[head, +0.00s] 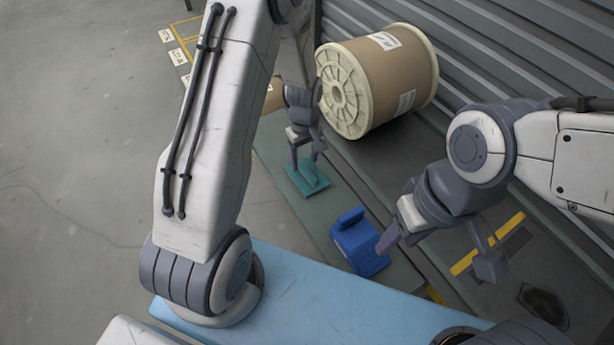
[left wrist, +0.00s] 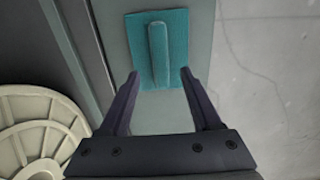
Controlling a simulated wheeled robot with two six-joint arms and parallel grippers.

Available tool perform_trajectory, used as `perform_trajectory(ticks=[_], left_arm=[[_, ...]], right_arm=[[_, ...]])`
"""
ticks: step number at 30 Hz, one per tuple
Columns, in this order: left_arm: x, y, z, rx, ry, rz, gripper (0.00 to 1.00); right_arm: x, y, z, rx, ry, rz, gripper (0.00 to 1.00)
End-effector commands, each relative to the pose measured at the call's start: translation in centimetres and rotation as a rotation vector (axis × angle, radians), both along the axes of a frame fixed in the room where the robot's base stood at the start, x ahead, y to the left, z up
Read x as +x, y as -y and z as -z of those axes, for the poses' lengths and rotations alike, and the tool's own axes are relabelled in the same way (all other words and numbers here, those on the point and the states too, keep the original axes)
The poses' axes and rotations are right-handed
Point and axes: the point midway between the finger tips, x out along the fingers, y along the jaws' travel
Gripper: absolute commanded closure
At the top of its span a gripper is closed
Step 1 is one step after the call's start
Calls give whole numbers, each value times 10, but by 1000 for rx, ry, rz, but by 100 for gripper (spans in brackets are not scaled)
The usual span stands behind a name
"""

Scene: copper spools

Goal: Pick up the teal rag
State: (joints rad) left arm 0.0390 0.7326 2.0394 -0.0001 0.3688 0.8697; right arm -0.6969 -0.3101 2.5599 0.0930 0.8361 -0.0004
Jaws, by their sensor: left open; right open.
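The teal rag (head: 318,188) lies flat on a grey-green strip of the bench or floor, below and in front of the large spool. It also shows at the top of the left wrist view (left wrist: 177,30), with a raised fold standing up along its middle. My left gripper (head: 307,157) is open and points down over the rag. My right gripper (head: 438,252) is open and empty, further right.
A large brown spool with cream flanges (head: 378,75) lies on its side close beyond my left gripper. A blue object with a handle (head: 362,246) sits between the rag and my right gripper. A ribbed grey wall (head: 520,50) stands behind. The grey floor at left is clear.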

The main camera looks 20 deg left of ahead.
Motion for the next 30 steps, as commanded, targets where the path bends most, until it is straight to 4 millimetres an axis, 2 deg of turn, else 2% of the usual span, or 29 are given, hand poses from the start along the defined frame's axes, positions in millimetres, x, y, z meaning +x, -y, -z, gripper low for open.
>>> perform_trajectory(ticks=[1, 5, 12, 13, 15, 18, 26, 30], left_arm=[[-2, -1, 13, -1, -4, -1, 35], [-2, -1, 30, 0, -3, 0, 35], [-1, -1, 32, 0, 0, 0, 35], [-1, -1, 32, 0, 0, 0, 39], [-1, -1, 31, 0, 0, 0, 66], [-1, -1, 31, 0, 0, 0, 100], [-1, -1, 31, 0, 0, 0, 100], [0, -1, 19, 0, 1, 0, 100]], right_arm=[[0, 0, 6, 0, 0, 0, 50], [0, 0, 11, 0, 0, 0, 50], [0, 0, 10, 0, 0, 0, 50], [0, 0, 10, 0, 0, 0, 50], [0, 0, 10, 0, 0, 0, 50], [0, 0, 10, 0, 0, 0, 50], [0, 0, 10, 0, 0, 0, 50], [0, 0, 6, 0, 0, 0, 50]])
